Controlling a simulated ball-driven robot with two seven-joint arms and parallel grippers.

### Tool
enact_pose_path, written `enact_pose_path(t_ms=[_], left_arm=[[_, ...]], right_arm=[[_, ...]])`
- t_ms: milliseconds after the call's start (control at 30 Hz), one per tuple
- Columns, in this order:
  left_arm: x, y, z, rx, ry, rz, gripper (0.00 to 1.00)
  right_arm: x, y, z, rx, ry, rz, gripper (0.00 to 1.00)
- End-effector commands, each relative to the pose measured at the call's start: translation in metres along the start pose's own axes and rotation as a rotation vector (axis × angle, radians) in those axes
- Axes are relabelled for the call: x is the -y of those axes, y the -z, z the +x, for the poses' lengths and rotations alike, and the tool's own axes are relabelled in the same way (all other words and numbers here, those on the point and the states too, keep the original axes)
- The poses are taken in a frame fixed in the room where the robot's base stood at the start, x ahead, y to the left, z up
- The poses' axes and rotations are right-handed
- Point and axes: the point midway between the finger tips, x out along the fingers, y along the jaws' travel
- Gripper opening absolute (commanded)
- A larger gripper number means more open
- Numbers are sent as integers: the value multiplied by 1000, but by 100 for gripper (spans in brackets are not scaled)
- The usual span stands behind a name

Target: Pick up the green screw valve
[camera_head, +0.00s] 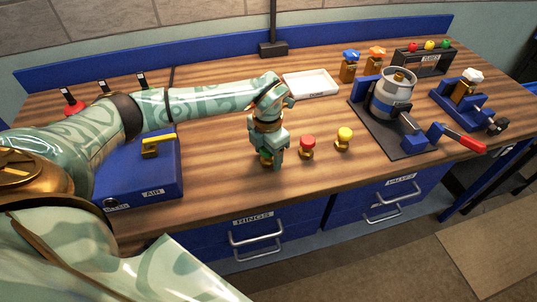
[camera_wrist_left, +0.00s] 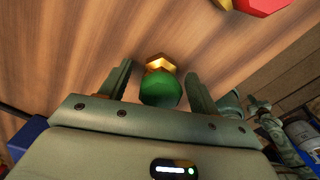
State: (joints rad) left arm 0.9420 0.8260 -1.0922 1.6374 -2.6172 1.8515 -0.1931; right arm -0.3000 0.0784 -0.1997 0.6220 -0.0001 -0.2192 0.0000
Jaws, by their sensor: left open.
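The green screw valve (camera_wrist_left: 160,90) has a rounded green knob on a brass base. In the left wrist view it sits between the two fingers of my left gripper (camera_wrist_left: 158,84), with visible gaps at the sides. In the head view my left gripper (camera_head: 269,158) points down over it at the front of the wooden bench, hiding its knob; a bit of brass shows by the fingertips. The gripper is open. My right gripper is not in view.
A red valve (camera_head: 307,147) stands close to the right of my left gripper, with a yellow valve (camera_head: 344,139) further right. A blue box (camera_head: 150,178) is at left. A white tray (camera_head: 311,84) lies behind. A canister (camera_head: 393,92) stands on a dark plate at right.

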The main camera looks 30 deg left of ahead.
Motion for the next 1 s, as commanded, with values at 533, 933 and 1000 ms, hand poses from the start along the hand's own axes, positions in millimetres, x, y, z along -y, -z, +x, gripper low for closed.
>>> enact_pose_path(t_ms=[533,933,1000], left_arm=[[0,0,2,1,0,0,12],[0,-1,-20,5,-2,0,12],[-1,-1,-34,6,-2,0,12]], right_arm=[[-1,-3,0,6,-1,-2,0],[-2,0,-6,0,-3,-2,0],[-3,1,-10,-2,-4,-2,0]])
